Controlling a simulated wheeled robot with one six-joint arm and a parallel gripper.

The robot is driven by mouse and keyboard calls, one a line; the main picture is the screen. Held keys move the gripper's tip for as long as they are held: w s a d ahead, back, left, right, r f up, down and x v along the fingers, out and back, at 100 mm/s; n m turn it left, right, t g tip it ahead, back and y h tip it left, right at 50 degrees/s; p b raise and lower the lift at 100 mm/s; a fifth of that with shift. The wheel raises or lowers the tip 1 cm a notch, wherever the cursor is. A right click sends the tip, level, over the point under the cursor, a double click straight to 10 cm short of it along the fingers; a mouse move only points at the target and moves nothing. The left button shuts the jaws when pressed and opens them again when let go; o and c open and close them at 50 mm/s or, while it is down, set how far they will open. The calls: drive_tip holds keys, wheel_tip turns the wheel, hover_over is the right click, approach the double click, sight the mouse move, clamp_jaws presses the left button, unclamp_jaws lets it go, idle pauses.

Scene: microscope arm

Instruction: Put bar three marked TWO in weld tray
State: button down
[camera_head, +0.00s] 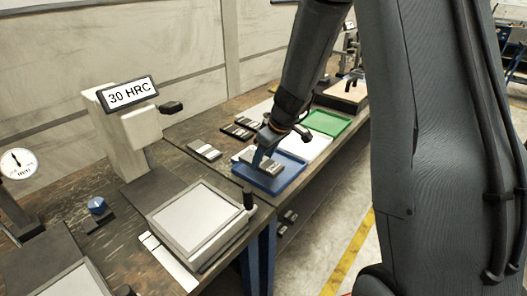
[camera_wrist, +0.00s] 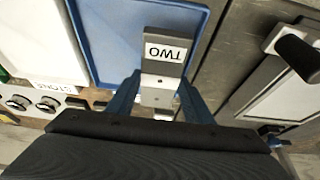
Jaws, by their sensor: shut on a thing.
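A grey metal bar with a white label reading TWO (camera_wrist: 165,52) is between the two blue fingers of my gripper (camera_wrist: 158,88) in the wrist view. The label reads upside down there. The bar is over the blue tray (camera_wrist: 103,38), and I cannot tell whether it touches the tray floor. In the head view my gripper (camera_head: 264,150) is low over the blue tray (camera_head: 287,180), with grey bar shapes (camera_head: 258,163) under it. I see no readable label on the blue tray, so which tray is the weld tray cannot be told.
A white tray (camera_head: 308,148) and a green tray (camera_head: 327,122) stand beyond the blue one. A hardness tester reading 30 HRC (camera_head: 131,93) and a flat plate with a black knob (camera_head: 200,216) stand nearer.

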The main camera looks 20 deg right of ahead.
sight(265, 163)
drive_tip(key=shift+f, duration=1.9)
drive_tip(key=shift+f+b, duration=0.15)
drive_tip(key=shift+b, duration=0.15)
drive_tip(key=c, duration=1.2)
unclamp_jaws()
